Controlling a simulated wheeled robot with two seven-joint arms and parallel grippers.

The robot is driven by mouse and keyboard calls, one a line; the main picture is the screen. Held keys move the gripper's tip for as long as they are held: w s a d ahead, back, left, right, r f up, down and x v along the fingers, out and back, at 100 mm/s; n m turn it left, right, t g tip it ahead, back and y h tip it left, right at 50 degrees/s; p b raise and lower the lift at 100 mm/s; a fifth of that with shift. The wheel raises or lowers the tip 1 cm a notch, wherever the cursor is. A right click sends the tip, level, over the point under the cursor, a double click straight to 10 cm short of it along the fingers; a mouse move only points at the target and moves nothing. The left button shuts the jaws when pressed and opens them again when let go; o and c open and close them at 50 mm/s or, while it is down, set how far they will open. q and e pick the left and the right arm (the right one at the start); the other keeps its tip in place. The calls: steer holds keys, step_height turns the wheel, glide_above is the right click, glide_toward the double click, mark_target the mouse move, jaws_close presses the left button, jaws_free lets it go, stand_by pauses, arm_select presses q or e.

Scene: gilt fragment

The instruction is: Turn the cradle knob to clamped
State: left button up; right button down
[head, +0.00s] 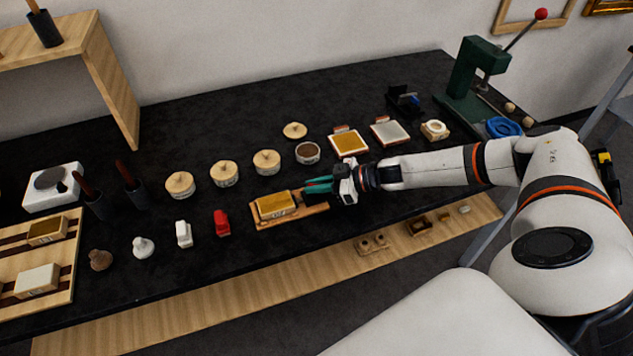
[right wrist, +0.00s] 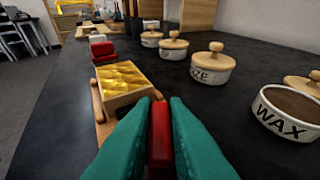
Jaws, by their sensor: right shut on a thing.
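The wooden cradle (head: 313,209) lies near the front edge of the dark bench and holds a block with a gold, rippled top (head: 275,204). In the right wrist view the gold-topped block (right wrist: 123,80) sits between the cradle's rails (right wrist: 97,102). My right gripper (head: 318,186), with green fingers, is at the cradle's right end. Its fingers are shut on the red cradle knob (right wrist: 160,138), one on each side. The knob's lower part and any setting marks are hidden. My left gripper is not in view.
Lidded jars (head: 224,174) and an open WAX jar (head: 307,153) stand behind the cradle. A red item (head: 222,222) and a white one (head: 184,234) stand to its left. A green press (head: 470,80) stands at the far right.

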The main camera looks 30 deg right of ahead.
steer(key=shift+w+r+n+g+y, duration=0.15)
steer(key=shift+r+n+g+y, duration=0.1)
steer(key=shift+n+g+y, duration=0.2)
steer(key=shift+f+n+g+y, duration=0.25)
steer(key=shift+n+g+y, duration=0.2)
steer(key=shift+n+g, duration=0.35)
steer(key=shift+n+g+y+b, duration=0.7)
steer(key=shift+n+g+b, duration=0.05)
steer(key=shift+n+g, duration=0.8)
steer(key=shift+r+b, duration=0.1)
steer(key=shift+b, duration=0.2)
steer(key=c, duration=1.4)
jaws_free()
steer(key=shift+a+g, duration=0.1)
steer(key=shift+g, duration=0.2)
steer(key=shift+c, duration=0.2)
